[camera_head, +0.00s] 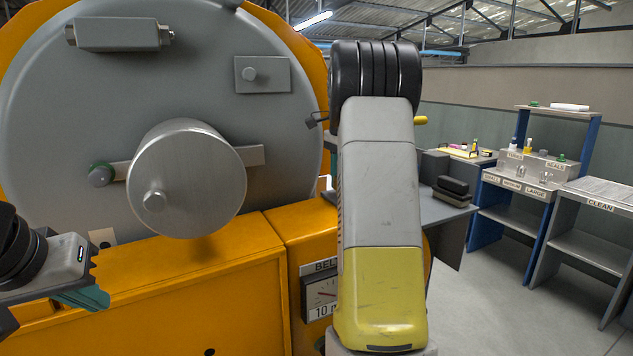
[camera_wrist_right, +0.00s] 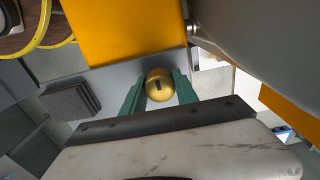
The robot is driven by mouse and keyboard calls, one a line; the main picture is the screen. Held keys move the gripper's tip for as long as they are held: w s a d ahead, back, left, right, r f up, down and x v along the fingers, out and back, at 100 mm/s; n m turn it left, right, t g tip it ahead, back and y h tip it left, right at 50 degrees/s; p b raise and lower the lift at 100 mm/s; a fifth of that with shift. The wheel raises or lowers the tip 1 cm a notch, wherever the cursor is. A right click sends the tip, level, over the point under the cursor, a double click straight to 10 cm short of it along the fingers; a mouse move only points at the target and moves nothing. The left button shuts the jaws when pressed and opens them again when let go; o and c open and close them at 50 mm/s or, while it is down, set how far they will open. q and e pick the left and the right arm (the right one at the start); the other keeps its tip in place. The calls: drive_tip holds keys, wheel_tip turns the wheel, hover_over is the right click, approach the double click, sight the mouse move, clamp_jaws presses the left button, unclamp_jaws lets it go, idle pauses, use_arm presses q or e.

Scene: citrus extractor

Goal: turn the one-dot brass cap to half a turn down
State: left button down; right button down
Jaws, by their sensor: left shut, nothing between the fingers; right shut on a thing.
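A round brass cap (camera_wrist_right: 160,90) with a short dark mark on its face sits between the two green fingers of my right gripper (camera_wrist_right: 159,80) in the right wrist view. The fingers are shut on its sides. I cannot make out any dots on it. In the head view my own right arm covers the middle, and the cap and right gripper are hidden behind it. My left gripper (camera_head: 88,297), with teal fingers, is at the lower left of the head view, in front of the orange housing. It is shut and empty, away from the cap.
The big grey drum face (camera_head: 60,110) with a round metal cover (camera_head: 190,180) fills the left, above the orange housing (camera_head: 210,290). A gauge (camera_head: 320,296) is beside my right arm. Labelled shelves (camera_head: 520,183) stand at the right, with open floor in front.

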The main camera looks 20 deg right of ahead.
drive_tip(key=c, duration=0.9)
unclamp_jaws()
drive_tip(key=shift+c, duration=0.2)
wheel_tip(320, 180, up, 8)
drive_tip(key=shift+f, duration=0.1)
